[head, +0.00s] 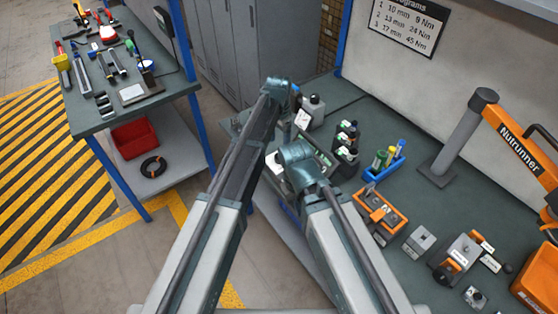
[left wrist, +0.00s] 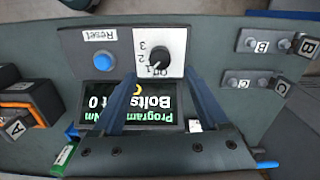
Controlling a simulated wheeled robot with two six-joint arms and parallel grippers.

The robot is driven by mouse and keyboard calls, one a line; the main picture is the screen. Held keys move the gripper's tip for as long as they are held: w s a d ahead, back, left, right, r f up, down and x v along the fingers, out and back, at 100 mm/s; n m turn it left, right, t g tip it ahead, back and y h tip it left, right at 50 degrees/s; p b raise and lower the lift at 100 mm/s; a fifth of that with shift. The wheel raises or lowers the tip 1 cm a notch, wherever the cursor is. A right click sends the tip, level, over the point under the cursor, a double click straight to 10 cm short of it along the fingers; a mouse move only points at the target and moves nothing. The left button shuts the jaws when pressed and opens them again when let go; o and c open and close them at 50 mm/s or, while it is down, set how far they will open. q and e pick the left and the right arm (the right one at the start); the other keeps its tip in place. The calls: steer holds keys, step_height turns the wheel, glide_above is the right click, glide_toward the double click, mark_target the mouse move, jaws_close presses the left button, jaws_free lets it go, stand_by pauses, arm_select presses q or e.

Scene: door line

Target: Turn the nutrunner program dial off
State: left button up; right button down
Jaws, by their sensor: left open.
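The program dial (left wrist: 158,57) is a black round knob on a white plate marked 3, 2, 1 and Off, upside down in the left wrist view. Its pale mark seems to point down-left, near the 1; it is too small to be sure. My left gripper (left wrist: 163,80) is open, its two blue-grey fingers reaching up the picture towards the dial's lower edge, with nothing held. I cannot tell whether they touch the plate. In the head view my arms hide the dial. My right gripper does not show.
A blue reset button (left wrist: 103,62) sits beside the dial, and a lit display (left wrist: 150,105) lies below, partly behind my fingers.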

mark_target(279, 154)
arm_select(q)
step_height(279, 154, down, 7)
steer(key=b, duration=0.6)
jaws_close()
